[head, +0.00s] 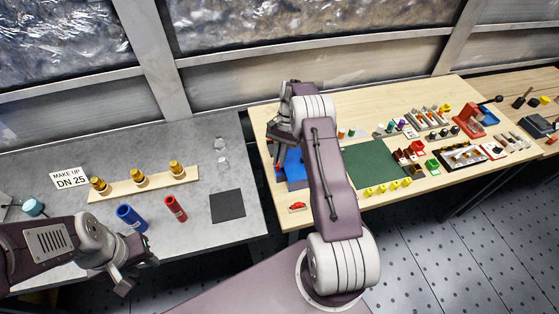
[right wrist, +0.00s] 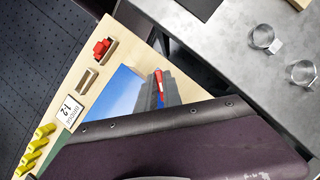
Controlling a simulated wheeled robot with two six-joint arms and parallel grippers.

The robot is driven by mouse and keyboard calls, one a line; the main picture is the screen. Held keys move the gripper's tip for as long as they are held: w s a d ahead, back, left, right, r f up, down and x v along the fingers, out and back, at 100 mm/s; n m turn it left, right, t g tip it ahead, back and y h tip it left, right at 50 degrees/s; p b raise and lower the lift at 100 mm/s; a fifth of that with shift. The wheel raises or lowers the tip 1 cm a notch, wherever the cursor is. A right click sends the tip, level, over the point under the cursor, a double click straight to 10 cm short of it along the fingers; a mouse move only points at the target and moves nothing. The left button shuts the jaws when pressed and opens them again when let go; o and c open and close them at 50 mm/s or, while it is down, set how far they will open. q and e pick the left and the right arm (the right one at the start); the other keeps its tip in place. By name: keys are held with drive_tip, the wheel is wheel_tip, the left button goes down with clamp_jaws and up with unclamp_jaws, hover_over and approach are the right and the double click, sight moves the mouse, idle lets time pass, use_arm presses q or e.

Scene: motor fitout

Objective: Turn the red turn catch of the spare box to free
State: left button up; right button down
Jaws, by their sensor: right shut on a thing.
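The blue spare box (head: 294,168) stands at the left end of the wooden table, partly hidden by my right arm in the head view. Its blue top also shows in the right wrist view (right wrist: 122,90). The red turn catch (right wrist: 158,78) is a narrow red bar beside the grey fingers of my right gripper (right wrist: 158,92). My right gripper (head: 283,138) is over the box and shut on the red catch; the fingers hide part of it. My left gripper (head: 128,274) is over the front of the grey table, away from the box; its jaws are not clear.
A green mat (head: 376,163) lies right of the box. Blue (head: 131,217) and red (head: 175,208) cylinders stand on the grey table.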

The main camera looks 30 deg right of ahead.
drive_tip(key=n+h, duration=0.1)
drive_tip(key=n, duration=0.2)
drive_tip(key=shift+w+n+g+b, duration=0.1)
drive_tip(key=shift+n+g+b, duration=0.2)
drive_tip(key=shift+g, duration=0.1)
drive_tip(key=shift+a+n+g+h, duration=0.15)
drive_tip(key=shift+n+h, duration=0.2)
drive_tip(key=shift+n, duration=0.65)
drive_tip(key=shift+n+g+h, duration=0.15)
drive_tip(key=shift+n+h, duration=0.2)
drive_tip(key=shift+n, duration=0.95)
drive_tip(key=c, duration=1.5)
unclamp_jaws()
